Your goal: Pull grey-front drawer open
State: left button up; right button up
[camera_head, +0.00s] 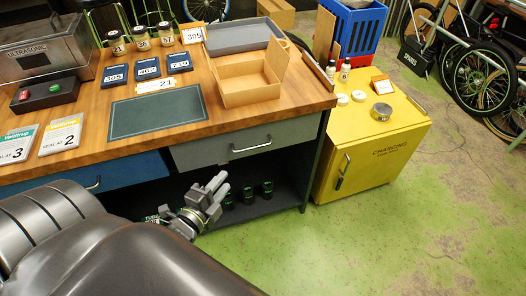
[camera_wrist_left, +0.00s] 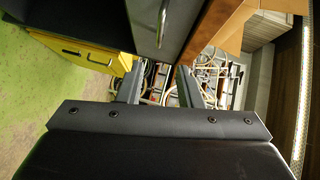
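The grey-front drawer (camera_head: 207,153) is under the right part of the wooden workbench, with a silver bar handle (camera_head: 252,146). Its front looks flush with the bench, with no gap showing. My left gripper (camera_head: 224,184) is in front of and below the drawer, left of the handle and apart from it in the picture. In the left wrist view the fingers (camera_wrist_left: 155,88) stand apart with nothing between them. There the grey drawer front (camera_wrist_left: 178,30) and its handle (camera_wrist_left: 162,22) are at the top, beyond the fingers. My right gripper is not in view.
A blue-front drawer (camera_head: 130,172) is to the left. Several dark green-banded cans stand on the shelf below. A yellow cabinet (camera_head: 360,160) stands right of the bench. An open cardboard box (camera_head: 250,85) and a dark mat (camera_head: 157,115) lie on top (camera_head: 210,118). Green floor is clear at front right.

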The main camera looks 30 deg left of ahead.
aim_at(252, 147)
pick_arm(q)
jog(key=w+f, duration=0.1)
jog(key=w, duration=0.4)
jog(key=w+a, duration=0.1)
jog(key=w, duration=0.5)
jog(key=w+f+b, duration=0.1)
jog(key=w, duration=0.4)
jog(key=shift+w+a+f, duration=0.2)
jog(key=shift+w+f, duration=0.1)
jog(key=shift+w, duration=0.1)
grip_shut()
